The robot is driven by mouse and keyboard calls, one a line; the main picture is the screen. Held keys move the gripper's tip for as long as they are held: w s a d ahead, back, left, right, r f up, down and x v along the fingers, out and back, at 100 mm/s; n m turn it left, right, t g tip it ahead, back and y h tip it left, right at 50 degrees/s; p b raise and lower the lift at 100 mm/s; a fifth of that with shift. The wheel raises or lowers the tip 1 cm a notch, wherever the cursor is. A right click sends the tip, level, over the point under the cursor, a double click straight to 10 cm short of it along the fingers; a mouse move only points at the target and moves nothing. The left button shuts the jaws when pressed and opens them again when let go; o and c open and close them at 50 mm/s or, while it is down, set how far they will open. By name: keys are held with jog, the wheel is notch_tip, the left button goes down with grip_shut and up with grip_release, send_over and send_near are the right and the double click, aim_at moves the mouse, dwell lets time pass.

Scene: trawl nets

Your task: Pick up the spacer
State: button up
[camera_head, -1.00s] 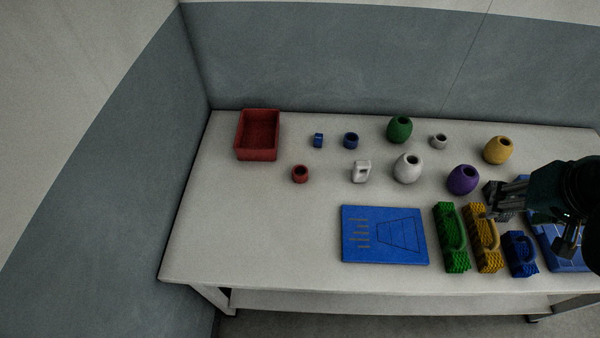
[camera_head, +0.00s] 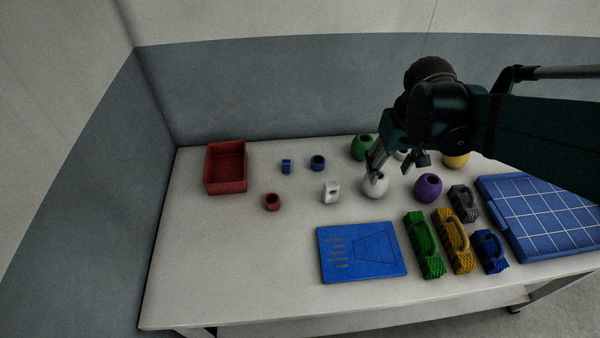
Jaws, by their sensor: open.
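No piece is labelled, so I cannot tell for certain which is the spacer. The small holed pieces are a red ring (camera_head: 272,202), a dark blue ring (camera_head: 317,163), a small blue block (camera_head: 286,166), and an upright white block with an opening (camera_head: 331,191). A small white ring (camera_head: 399,155) at the back is mostly hidden behind my gripper. My gripper (camera_head: 391,169) is open and points down and left. In the picture its fingers overlap the top of the white egg-shaped float (camera_head: 375,186); contact or height above it cannot be judged.
A red tray (camera_head: 210,187) stands at the back left. Green (camera_head: 362,147), purple (camera_head: 428,187) and yellow (camera_head: 456,161) floats stand nearby. The table's front left is clear.

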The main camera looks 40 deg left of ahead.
jog(key=s+a+f+n+g+h+p, duration=0.1)
jog(key=s+a+f+n, duration=0.15)
jog(key=a, duration=0.65)
jog(key=s+a+f+n, duration=0.1)
jog(key=s+a+f, duration=0.25)
jog(key=a, duration=0.45)
jog(key=n+g+h+p, duration=0.1)
jog(key=n+p, duration=0.1)
jog(key=n, duration=0.1)
send_over(272, 199)
notch_tip(272, 199, down, 10)
jog(key=shift+s+d, duration=0.2)
jog(key=shift+s, duration=0.2)
jog(key=shift+f, duration=0.1)
jog(key=shift+d+f+b, duration=0.2)
jog(key=shift+f+b, duration=0.15)
jog(key=shift+f, duration=0.85)
jog(key=shift+f, duration=0.1)
jog(key=shift+s+d+f+b, duration=0.15)
jog(key=shift+f+b, duration=0.1)
jog(key=shift+f, duration=1)
jog(key=shift+s+d+f+b, duration=0.15)
jog(key=shift+f+b, duration=0.1)
jog(key=shift+f, duration=0.95)
jog(key=shift+c, duration=0.7)
